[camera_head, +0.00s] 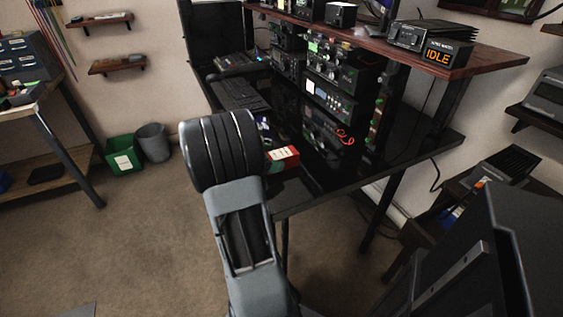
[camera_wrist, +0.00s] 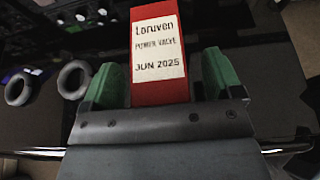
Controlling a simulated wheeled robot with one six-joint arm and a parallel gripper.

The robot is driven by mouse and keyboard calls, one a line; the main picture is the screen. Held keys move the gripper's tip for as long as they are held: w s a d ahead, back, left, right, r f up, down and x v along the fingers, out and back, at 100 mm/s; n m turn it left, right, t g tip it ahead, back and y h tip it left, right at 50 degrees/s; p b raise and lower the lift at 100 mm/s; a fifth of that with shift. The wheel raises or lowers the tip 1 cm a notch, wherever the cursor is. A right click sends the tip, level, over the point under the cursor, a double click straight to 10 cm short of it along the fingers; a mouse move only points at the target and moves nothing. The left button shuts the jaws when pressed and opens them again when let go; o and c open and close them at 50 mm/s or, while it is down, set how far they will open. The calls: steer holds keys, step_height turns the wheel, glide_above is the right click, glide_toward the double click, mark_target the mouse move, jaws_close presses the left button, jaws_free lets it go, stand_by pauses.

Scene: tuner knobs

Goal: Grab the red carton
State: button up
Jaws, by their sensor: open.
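The red carton (camera_wrist: 159,52) has a white label reading "Loruven POWER VALVE JUN 2025". In the wrist view it stands between the two green fingers of my gripper (camera_wrist: 160,82), with a gap visible on the right side and little or none on the left. My gripper is open around the carton's near part. In the head view the carton (camera_head: 283,157) lies on the black desk (camera_head: 300,195), just right of my arm's dark rounded link. My gripper's fingers are hidden behind the arm there.
Racked radio units (camera_head: 335,105) stand at the back of the desk under a wooden shelf (camera_head: 480,58). A keyboard (camera_head: 238,93) lies on the desk left of them. Two grey rings (camera_wrist: 74,79) show left of the fingers. A green bin (camera_head: 122,155) stands on the floor.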

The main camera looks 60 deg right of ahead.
steer(key=shift+s+d+f, duration=0.3)
steer(key=shift+s+d, duration=0.1)
steer(key=shift+d, duration=0.15)
steer(key=c, duration=1.1)
